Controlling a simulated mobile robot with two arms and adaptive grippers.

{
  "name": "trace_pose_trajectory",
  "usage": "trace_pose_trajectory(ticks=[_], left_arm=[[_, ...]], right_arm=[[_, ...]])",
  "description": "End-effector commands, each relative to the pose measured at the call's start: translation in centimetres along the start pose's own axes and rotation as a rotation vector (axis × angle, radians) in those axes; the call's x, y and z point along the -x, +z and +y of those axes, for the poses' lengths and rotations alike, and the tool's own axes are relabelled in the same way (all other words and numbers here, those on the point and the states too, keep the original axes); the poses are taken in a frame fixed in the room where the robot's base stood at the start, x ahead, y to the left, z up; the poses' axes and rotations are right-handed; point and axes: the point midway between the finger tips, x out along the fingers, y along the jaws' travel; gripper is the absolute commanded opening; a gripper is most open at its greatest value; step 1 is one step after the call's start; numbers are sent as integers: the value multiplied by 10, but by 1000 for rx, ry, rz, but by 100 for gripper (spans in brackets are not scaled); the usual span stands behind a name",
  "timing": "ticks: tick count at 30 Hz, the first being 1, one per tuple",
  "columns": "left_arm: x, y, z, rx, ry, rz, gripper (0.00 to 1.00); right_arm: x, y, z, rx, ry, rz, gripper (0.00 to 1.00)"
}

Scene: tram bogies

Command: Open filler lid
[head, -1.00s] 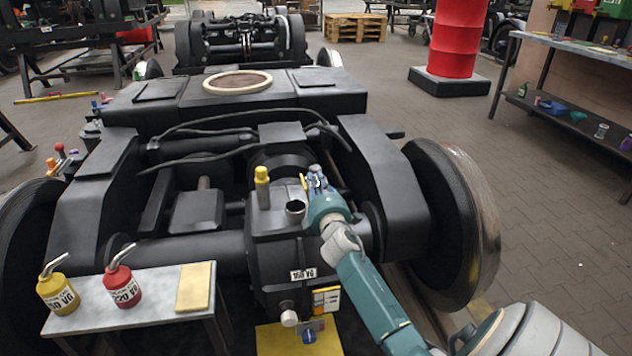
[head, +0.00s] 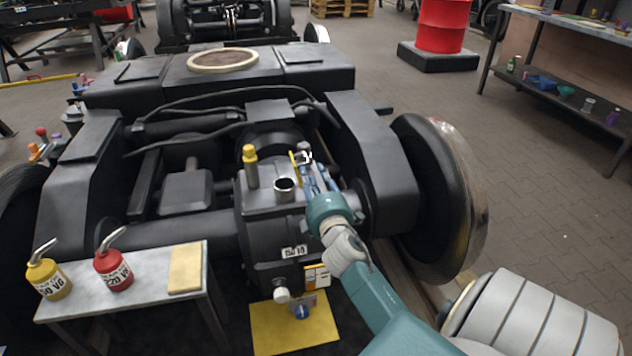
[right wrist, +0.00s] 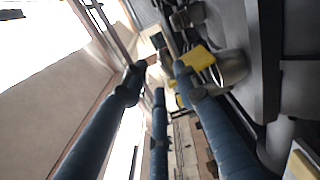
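The filler neck (head: 285,190) is a short grey cylinder on the dark gearbox (head: 272,222), with its dark mouth showing at the top. A thin yellow lid (head: 295,163) stands tilted up behind the neck, off its mouth. My right gripper (head: 306,160) is just right of the lid, its blue fingers apart. In the right wrist view the yellow lid (right wrist: 197,59) lies beside one fingertip, next to the metal neck (right wrist: 231,68). The fingers (right wrist: 157,72) are open there; I cannot tell whether one touches the lid. My left gripper is not in view.
A yellow-capped post (head: 250,165) stands left of the neck. A small table (head: 150,282) holds a yellow oil can (head: 48,280), a red can (head: 113,270) and a tan pad (head: 185,268). A large wheel (head: 435,195) stands right of my arm. Hoses cross behind the gearbox.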

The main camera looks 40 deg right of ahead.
Motion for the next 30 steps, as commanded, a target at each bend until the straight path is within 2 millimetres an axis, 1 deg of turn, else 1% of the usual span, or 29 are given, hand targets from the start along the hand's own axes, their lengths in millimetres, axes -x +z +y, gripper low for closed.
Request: trace_pose_trajectory(ticks=[1,3,7,25,28,29,30], left_arm=[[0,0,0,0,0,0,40],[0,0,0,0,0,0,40],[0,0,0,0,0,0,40],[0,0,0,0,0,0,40],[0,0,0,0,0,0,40],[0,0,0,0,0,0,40],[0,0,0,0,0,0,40]], right_arm=[[9,0,-1,0,-1,0,29],[17,0,-1,0,-1,0,29],[26,1,0,0,0,-1,29],[27,1,0,-1,0,-1,29],[34,-2,-7,-45,-29,-7,29],[38,-4,-12,-76,-51,-11,29],[48,-7,-22,-133,-94,-20,29]])
